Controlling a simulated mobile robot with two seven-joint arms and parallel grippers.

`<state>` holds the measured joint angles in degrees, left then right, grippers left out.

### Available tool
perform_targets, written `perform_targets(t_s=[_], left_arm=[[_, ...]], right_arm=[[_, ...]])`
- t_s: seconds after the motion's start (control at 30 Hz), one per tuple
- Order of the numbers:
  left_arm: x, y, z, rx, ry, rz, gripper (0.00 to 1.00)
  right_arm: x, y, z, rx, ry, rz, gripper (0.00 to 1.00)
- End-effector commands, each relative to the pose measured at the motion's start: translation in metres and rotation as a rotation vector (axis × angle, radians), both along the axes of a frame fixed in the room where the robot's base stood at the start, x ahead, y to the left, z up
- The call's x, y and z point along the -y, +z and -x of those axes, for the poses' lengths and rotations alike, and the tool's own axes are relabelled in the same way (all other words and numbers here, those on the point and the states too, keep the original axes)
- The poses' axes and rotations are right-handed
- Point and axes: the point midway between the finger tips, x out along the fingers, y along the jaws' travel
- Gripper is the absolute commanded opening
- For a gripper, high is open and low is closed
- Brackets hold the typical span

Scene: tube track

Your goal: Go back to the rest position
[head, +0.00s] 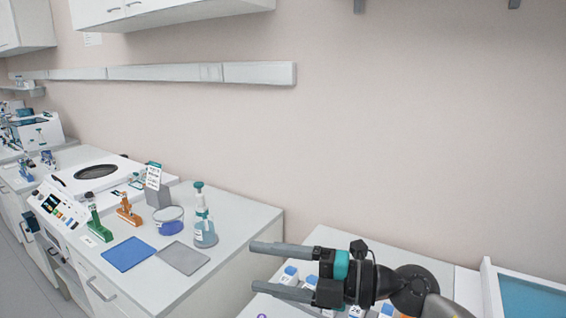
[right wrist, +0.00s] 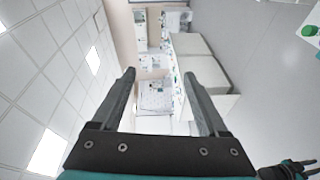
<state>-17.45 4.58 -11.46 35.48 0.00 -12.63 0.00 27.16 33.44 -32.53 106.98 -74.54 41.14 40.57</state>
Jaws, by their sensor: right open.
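My right gripper (head: 281,270) is in the lower right of the head view, its two long grey fingers pointing left. The fingers are spread apart with nothing between them. It is in front of a white counter that carries several small white bottles with blue caps (head: 290,272), partly hidden behind the fingers. In the right wrist view the same gripper (right wrist: 160,75) shows both dark fingers apart, with the distant room seen between them. My left gripper is not in the head view.
On the left counter (head: 165,290) are a blue mat (head: 128,253), a grey mat (head: 183,258), a wash bottle (head: 204,220), a green pipette (head: 97,223), an orange pipette (head: 128,210) and a white machine (head: 97,175).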

Motion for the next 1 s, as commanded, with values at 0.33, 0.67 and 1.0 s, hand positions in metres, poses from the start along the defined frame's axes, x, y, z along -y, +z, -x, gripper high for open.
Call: perform_targets(t_s=[0.33,0.67,1.0], left_arm=[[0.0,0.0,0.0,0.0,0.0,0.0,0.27],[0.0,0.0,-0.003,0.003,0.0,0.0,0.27],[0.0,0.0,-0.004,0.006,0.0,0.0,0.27]], right_arm=[[0.052,0.053,-0.027,-0.168,-0.482,-0.631,0.77],[0.155,-0.037,-0.027,-0.593,-1.104,-0.865,0.77],[0.199,-0.186,0.082,-1.223,-1.631,-0.673,0.77]])
